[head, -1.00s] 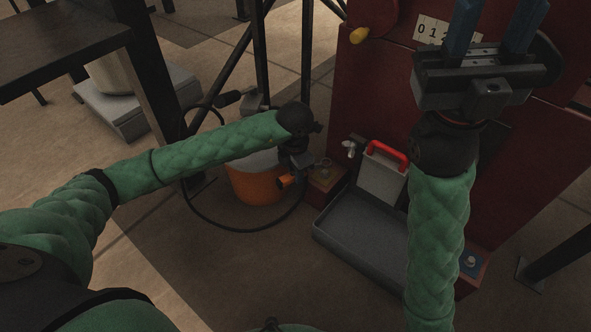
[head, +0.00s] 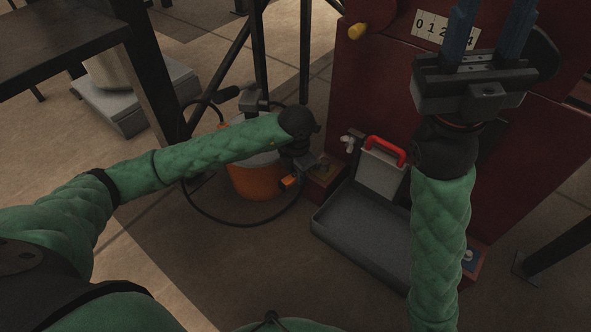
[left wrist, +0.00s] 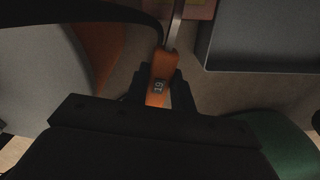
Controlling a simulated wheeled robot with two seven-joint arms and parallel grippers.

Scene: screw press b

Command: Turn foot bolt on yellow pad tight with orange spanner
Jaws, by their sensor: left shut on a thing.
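My left gripper (head: 297,168) is low beside the left front corner of the red press. It is shut on the orange spanner (head: 289,182). The left wrist view shows the spanner's orange handle (left wrist: 158,80), marked 19, between the fingers, with its metal shank running up out of the picture towards a reddish foot plate (left wrist: 200,8). In the head view that foot (head: 322,180) is partly behind the gripper. The bolt and the spanner's far end are not clear, so I cannot tell whether they meet. My right gripper (head: 490,40) is raised, open and empty.
A grey tray (head: 360,240) and a light container with a red handle (head: 383,170) stand right of the foot. An orange bucket (head: 255,180) and a black hose are at the left. Another foot with a blue pad (head: 470,257) is at the right. A dark table (head: 60,50) stands at upper left.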

